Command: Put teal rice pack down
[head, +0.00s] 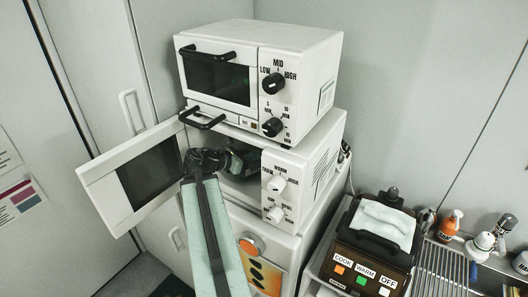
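My arm reaches up from the bottom of the head view into the lower white microwave (299,162), whose door (103,178) stands open to the left. My gripper (222,160) is at the mouth of the cavity. A teal thing (238,164), likely the teal rice pack, shows just right of the gripper inside the cavity. It is small, dark and partly hidden. I cannot tell whether the fingers are shut on it or whether it rests on the cavity floor.
A white toaster oven (320,51) with a black handle stands on top, close above my gripper. A brown cooker (366,240) with a white cloth (384,223) stands at the lower right, beside a dish rack (447,262). Grey cabinets are behind and left.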

